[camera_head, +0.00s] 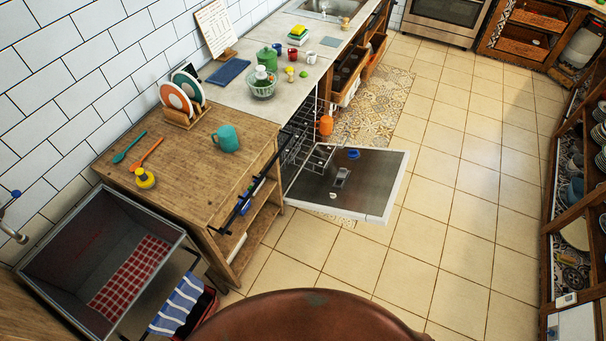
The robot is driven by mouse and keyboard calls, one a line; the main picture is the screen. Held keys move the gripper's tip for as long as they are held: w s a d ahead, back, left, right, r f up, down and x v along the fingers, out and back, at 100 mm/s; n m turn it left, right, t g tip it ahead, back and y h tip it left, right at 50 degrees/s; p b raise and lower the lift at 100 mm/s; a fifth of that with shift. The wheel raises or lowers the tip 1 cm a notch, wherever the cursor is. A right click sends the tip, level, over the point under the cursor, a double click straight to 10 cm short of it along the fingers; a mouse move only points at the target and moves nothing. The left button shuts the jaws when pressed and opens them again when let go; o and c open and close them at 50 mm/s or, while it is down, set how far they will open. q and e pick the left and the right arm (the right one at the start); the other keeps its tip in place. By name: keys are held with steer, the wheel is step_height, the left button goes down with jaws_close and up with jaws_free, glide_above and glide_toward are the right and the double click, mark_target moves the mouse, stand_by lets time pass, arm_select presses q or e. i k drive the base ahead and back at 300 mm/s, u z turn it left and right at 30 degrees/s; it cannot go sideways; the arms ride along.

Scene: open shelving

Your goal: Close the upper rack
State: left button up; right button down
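A dishwasher stands under the counter with its door (372,184) folded down flat over the floor. Dark wire racks show at its opening. A wire rack (293,146) sits partly out, and I cannot tell clearly which part of the wirework is the upper rack. An orange mug (326,125) is at the rack's right side; whether it rests on the rack is unclear. A small blue item (353,154) is over the door's far part. Neither of my grippers is in view.
The wooden counter (190,160) left of the dishwasher holds a teal mug (226,139), utensils and a plate rack. Open drawers (349,85) stick out beyond the dishwasher. A rounded brown surface (310,318) fills the bottom middle. Tiled floor (450,200) is clear to the right.

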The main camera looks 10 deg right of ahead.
mark_target(328, 148)
steer(key=u, duration=0.25)
steer(key=k, duration=0.45)
steer(key=z, duration=0.8)
steer(key=i, duration=1.3)
steer(key=u, duration=0.25)
